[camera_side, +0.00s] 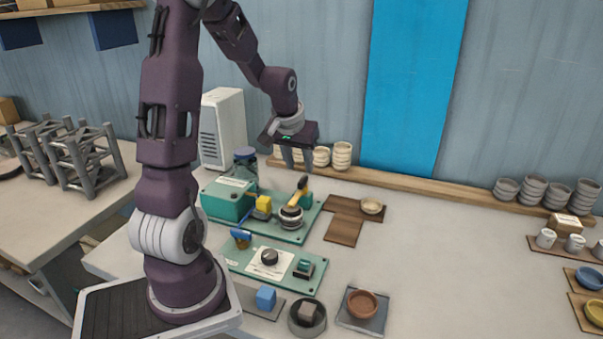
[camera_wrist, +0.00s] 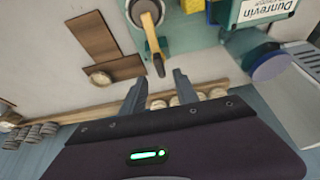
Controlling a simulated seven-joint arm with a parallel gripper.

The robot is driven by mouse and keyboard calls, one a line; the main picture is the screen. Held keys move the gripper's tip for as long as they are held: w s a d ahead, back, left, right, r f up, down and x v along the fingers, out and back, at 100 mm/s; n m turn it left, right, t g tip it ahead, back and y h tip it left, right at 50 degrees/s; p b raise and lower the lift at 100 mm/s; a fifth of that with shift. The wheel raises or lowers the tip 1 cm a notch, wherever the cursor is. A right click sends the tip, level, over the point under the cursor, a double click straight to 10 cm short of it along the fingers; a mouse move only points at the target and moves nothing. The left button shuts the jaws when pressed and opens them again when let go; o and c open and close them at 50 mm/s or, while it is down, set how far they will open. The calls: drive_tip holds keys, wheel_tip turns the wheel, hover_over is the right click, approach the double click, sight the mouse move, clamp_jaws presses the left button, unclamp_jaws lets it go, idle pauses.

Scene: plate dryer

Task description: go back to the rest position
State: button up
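My gripper (camera_side: 297,168) hangs from the arm with its fingers pointing down, above the back of the green machine. In the wrist view my gripper (camera_wrist: 160,77) has its two fingers apart with nothing held between them. The green machine (camera_side: 230,199) has a yellow-handled lever (camera_side: 299,189) over a round part (camera_side: 291,216). The lever also shows in the wrist view (camera_wrist: 151,38), its dark tip in line with the gap between the fingers. I cannot tell the exact height of the fingers above it.
A white vented box (camera_side: 223,130) and a dark jar (camera_side: 245,166) stand behind the machine. Stacked bowls (camera_side: 342,156) line the back shelf. The table's middle right is clear.

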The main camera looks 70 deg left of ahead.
drive_tip(key=shift+v, duration=0.9)
drive_tip(key=s+d+r+m+t, duration=0.1)
drive_tip(key=s+d+r+m, duration=0.15)
drive_tip(key=d, duration=0.45)
drive_tip(key=s+d+r+m+h, duration=0.1)
drive_tip(key=s+d+r, duration=0.1)
drive_tip(key=d+r, duration=0.3)
drive_tip(key=s+d+r+m+t, duration=0.1)
drive_tip(key=s+d+r+m, duration=0.1)
drive_tip(key=d, duration=0.6)
drive_tip(key=s+d+m+h, duration=0.2)
drive_tip(key=s+d+m, duration=0.1)
drive_tip(key=s+d, duration=0.4)
drive_tip(key=shift+s+d, duration=0.25)
drive_tip(key=shift+s, duration=0.75)
